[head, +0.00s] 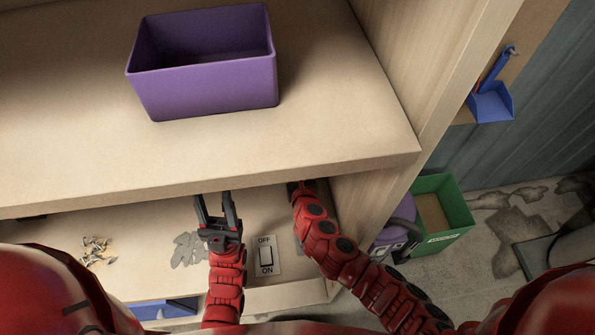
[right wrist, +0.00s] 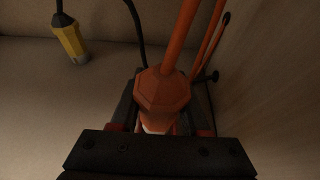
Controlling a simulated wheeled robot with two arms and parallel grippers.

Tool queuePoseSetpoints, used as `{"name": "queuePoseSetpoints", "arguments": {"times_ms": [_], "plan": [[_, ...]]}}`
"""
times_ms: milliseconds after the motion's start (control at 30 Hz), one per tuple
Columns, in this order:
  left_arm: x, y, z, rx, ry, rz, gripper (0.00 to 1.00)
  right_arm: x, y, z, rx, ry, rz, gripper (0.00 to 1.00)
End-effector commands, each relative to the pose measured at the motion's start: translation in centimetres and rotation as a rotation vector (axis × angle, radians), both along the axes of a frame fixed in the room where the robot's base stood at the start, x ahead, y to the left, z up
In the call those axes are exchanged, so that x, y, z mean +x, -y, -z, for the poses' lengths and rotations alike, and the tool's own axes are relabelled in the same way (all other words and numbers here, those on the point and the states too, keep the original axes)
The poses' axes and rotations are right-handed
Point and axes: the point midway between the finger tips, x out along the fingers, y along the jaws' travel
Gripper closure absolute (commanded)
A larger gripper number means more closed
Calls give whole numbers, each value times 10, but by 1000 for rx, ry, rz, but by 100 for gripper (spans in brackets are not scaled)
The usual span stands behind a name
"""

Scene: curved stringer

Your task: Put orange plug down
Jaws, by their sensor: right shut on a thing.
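The orange plug (right wrist: 163,92) is in the right wrist view, with an orange cable (right wrist: 181,35) running up from it. My right gripper (right wrist: 160,112) is shut on the plug, one dark finger on each side. In the head view my right arm reaches under the shelf edge, and its gripper and the plug are hidden there. My left gripper (head: 217,208) is open and empty, its two fingers apart, just under the front edge of the upper shelf.
A yellow plug (right wrist: 70,40) on a black cable is at the upper left of the right wrist view. A purple bin (head: 208,92) stands on the upper shelf (head: 330,125). An OFF/ON switch (head: 266,256) and loose screws (head: 95,250) are on the lower surface. A green crate (head: 441,210) is right.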

Motion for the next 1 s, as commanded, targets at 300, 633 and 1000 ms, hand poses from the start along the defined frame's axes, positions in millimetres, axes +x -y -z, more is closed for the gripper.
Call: {"name": "queuePoseSetpoints", "arguments": {"times_ms": [300,633,1000], "plan": [[0,0,28,0,0,0,50,6,3,30,0,1,2,100],[0,0,32,0,0,0,50,5,2,36,-1,0,0,100],[0,0,34,0,0,0,50,5,2,38,-1,0,0,24]]}}
